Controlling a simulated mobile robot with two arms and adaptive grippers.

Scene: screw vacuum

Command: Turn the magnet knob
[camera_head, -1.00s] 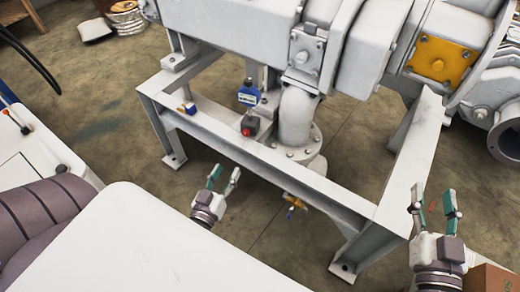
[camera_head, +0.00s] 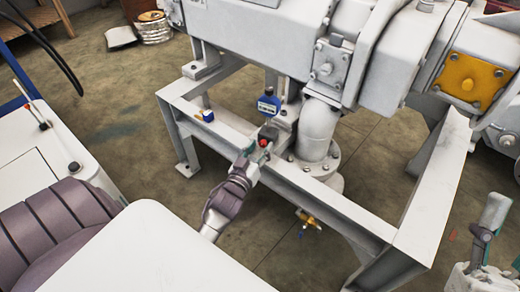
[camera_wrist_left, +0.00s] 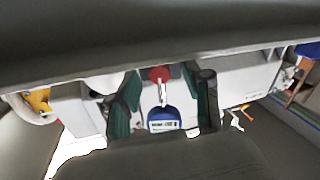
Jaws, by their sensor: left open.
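A small red knob (camera_head: 264,142), which looks like the magnet knob, sits on a dark block (camera_head: 268,132) on the white frame's beam. My left gripper (camera_head: 252,157) is right at it and partly covers the block's near side. In the left wrist view the red knob (camera_wrist_left: 160,73) shows between the two green-padded fingers of my left gripper (camera_wrist_left: 167,97), which are apart. I cannot tell whether either finger touches it. My right gripper (camera_head: 492,235) is at the right edge, partly cut off, and its opening is unclear.
A blue gauge (camera_head: 268,103) stands just behind the block, and a thick white pipe (camera_head: 317,128) rises to its right. A small blue part (camera_head: 208,115) sits on the frame's left beam. A yellow valve (camera_head: 308,219) hangs below the front beam (camera_head: 340,207).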

